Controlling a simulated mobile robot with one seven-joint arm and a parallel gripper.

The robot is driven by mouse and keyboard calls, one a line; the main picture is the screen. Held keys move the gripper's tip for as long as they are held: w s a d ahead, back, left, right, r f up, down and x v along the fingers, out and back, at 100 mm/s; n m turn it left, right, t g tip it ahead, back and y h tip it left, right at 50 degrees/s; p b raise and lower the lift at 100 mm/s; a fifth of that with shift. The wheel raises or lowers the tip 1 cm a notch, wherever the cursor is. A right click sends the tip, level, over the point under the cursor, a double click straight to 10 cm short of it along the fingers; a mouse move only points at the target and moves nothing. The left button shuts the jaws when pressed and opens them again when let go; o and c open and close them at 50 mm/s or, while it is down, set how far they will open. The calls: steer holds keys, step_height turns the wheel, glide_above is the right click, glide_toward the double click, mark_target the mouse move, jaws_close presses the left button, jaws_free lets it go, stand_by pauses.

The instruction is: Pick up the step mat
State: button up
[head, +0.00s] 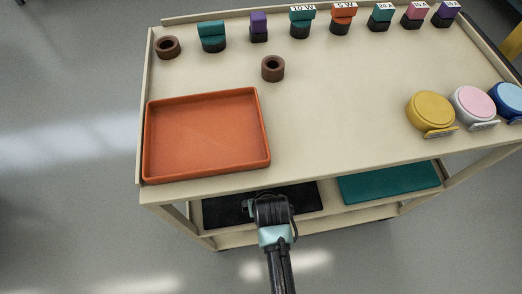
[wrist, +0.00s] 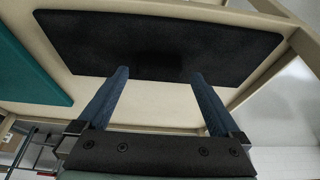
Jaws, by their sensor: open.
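A flat black mat (head: 222,209) lies on the lower shelf of the cart, below the orange tray in the head view. It also fills the top of the wrist view (wrist: 120,40). A teal mat (head: 388,182) lies on the same shelf to its right; it shows at the left of the wrist view (wrist: 25,72). Nothing shows which of the two is the step mat. My gripper (wrist: 160,74) is open and empty, with its blue fingers pointing at the black mat's near edge. In the head view my wrist covers part of the black mat and hides the fingertips.
The cart's top (head: 330,120) overhangs the lower shelf. On it stand an orange tray (head: 205,135), brown rings (head: 272,68), several coloured blocks (head: 300,22) and round tins (head: 430,112). Cart legs (head: 465,172) flank the shelf. The floor to the left is clear.

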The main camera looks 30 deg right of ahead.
steer(key=shift+w+d, duration=0.15)
steer(key=shift+w, duration=0.4)
steer(key=b+x, duration=0.2)
steer(key=x, duration=0.3)
steer(key=c, duration=1.1)
